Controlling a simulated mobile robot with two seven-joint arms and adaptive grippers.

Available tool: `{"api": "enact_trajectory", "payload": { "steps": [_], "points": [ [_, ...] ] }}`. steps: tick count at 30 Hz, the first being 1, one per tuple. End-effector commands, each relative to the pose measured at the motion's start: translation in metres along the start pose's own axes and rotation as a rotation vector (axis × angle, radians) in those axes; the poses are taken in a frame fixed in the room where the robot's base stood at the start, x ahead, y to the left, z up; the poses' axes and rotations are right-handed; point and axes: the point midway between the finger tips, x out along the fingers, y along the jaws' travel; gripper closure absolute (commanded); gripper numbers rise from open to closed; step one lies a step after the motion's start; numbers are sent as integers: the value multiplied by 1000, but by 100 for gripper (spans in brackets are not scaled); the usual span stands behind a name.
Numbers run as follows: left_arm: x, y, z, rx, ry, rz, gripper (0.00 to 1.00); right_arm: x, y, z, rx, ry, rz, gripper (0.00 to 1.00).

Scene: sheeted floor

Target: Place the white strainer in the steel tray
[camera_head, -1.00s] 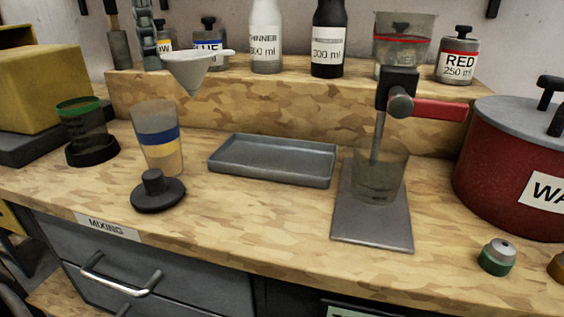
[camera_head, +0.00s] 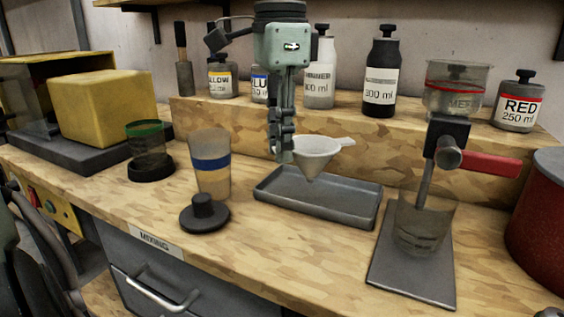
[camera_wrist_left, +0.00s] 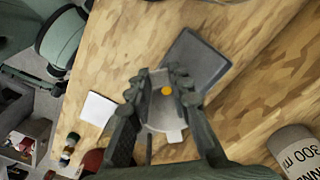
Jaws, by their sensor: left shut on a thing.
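The white strainer (camera_head: 316,154) is a pale cone with a small side tab, held upright, point down, over the steel tray. My left gripper (camera_head: 282,152) points down and is shut on the strainer's left rim side. In the left wrist view the strainer (camera_wrist_left: 163,112) sits between the fingers (camera_wrist_left: 162,88), with an orange spot showing inside it. The steel tray (camera_head: 330,212) is a shallow grey rectangle on the bench, empty where visible. It also shows in the left wrist view (camera_wrist_left: 200,58). The strainer's tip appears above the tray floor. My right gripper is not in view.
A stand with a clear beaker (camera_head: 422,228) is at the right. Bottles, including a black one (camera_head: 382,75), line the raised shelf behind.

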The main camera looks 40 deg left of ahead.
Motion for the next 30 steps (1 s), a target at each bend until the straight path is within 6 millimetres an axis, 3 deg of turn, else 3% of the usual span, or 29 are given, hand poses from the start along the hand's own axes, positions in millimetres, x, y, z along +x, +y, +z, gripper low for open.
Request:
{"api": "enact_trajectory", "payload": {
  "steps": [11, 16, 26, 27, 30],
  "points": [
    [40, 2, -2, 1, 0, 3, 100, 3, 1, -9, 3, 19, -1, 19],
    [41, 1, -2, 0, 1, -1, 100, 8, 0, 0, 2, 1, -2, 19],
    [44, 1, -2, 0, 1, -1, 100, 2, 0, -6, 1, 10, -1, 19],
    [44, 1, -2, 0, 1, 0, 77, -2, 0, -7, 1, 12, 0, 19],
    [44, 1, -2, 0, 1, 0, 65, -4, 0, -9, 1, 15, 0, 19]
  ]
}}
